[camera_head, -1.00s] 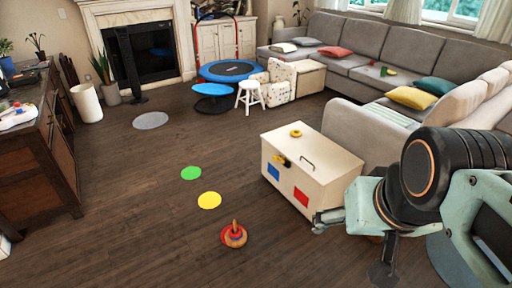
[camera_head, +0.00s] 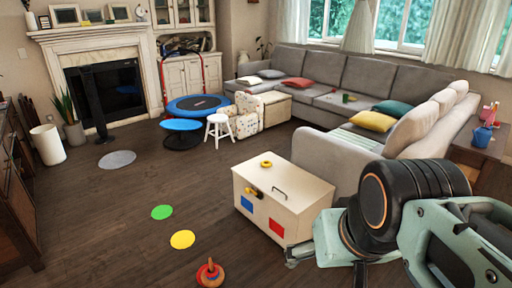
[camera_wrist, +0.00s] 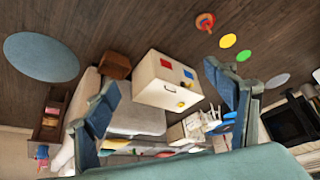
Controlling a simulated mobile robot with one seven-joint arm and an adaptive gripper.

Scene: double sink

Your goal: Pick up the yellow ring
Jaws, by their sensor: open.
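The yellow ring (camera_head: 266,164) lies flat on top of a cream box (camera_head: 312,196), near the back of its lid. The ring also shows small on the box in the wrist view (camera_wrist: 181,104). My gripper (camera_wrist: 160,76) is open and empty, with its two blue-grey fingers wide apart. The box appears between the fingers but well beyond them. In the head view my arm is at the lower right, to the right of the box, and the fingers are mostly hidden.
The box lid has a dark handle (camera_head: 280,194). A ring stacker (camera_head: 210,272) stands on the floor, near flat yellow (camera_head: 182,239) and green (camera_head: 162,212) discs. A grey sofa (camera_head: 330,153) stands behind the box. The floor left of the box is mostly clear.

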